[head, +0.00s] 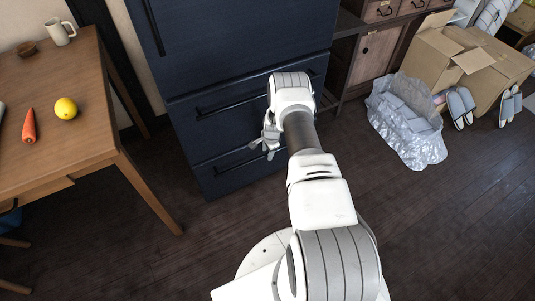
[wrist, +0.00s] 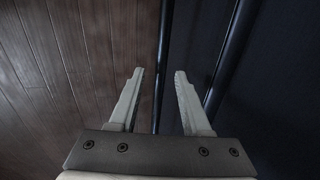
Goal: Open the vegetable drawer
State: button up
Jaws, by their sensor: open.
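A dark blue fridge (head: 240,45) stands in the middle of the head view, with two drawers low on its front. The upper drawer (head: 210,120) and the lower drawer (head: 225,177) look shut, each with a long dark bar handle. I cannot tell which is the vegetable drawer. My gripper (head: 262,149) is open and empty in front of the lower drawer's handle (head: 225,157). In the wrist view, a long dark bar (wrist: 163,50) shows between the open fingers (wrist: 157,75). A second bar (wrist: 232,55) is right of them. Contact cannot be told.
A wooden table (head: 85,135) at left holds a carrot (head: 29,127), a lemon (head: 66,108), a cup (head: 60,33) and a small bowl (head: 27,48). A silvery bag (head: 408,135), cardboard boxes (head: 480,60) and slippers (head: 461,105) lie right. Dark floor (head: 420,220) is clear at front right.

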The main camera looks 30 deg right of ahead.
jog(key=shift+f, duration=0.1)
grip_shut()
dwell(1.4)
